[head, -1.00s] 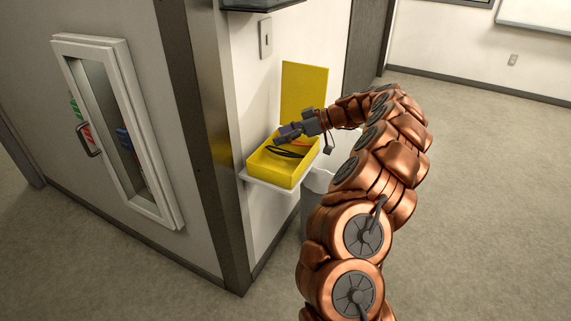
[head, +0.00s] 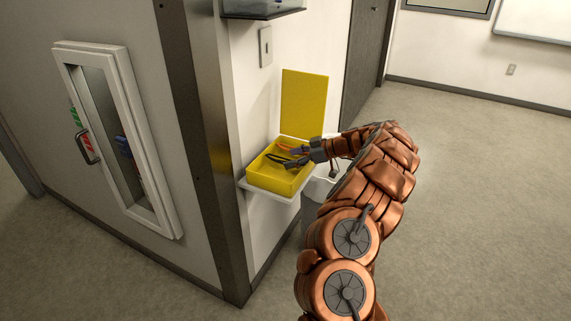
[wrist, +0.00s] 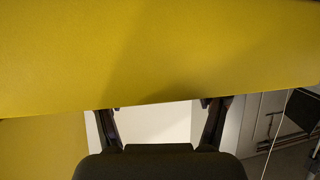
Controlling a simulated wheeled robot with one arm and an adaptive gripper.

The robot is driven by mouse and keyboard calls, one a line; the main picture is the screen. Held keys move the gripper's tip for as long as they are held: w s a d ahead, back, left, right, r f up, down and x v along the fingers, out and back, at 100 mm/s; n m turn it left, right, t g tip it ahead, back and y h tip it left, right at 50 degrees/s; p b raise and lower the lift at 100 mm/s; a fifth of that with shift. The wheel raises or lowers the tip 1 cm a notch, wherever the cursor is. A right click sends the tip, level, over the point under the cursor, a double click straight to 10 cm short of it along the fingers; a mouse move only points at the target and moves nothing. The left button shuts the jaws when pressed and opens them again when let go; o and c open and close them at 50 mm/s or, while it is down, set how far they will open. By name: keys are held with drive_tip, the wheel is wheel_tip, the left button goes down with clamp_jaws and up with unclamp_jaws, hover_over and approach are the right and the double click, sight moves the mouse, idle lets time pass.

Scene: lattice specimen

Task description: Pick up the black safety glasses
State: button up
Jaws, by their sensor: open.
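The black safety glasses (head: 276,158) lie in the open yellow box (head: 262,185), as a dark curved shape in the head view. My gripper (head: 298,156) is at the right side of the box, close to the glasses. Whether it touches them I cannot tell. In the wrist view its two dark fingers (wrist: 163,112) are spread apart with only a pale surface between them. A yellow panel of the box (wrist: 160,50) fills the upper part of that view. The glasses do not show there.
Orange-framed glasses (head: 288,148) are also in the box. Its raised yellow lid (head: 304,103) stands behind. The box sits on a white shelf (head: 276,195) on the wall, with a bin (head: 318,190) below right. A wall corner (head: 215,160) is close on the left.

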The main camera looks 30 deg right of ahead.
drive_tip(key=shift+x, duration=0.95)
drive_tip(key=shift+c, duration=0.3)
drive_tip(key=c, duration=1)
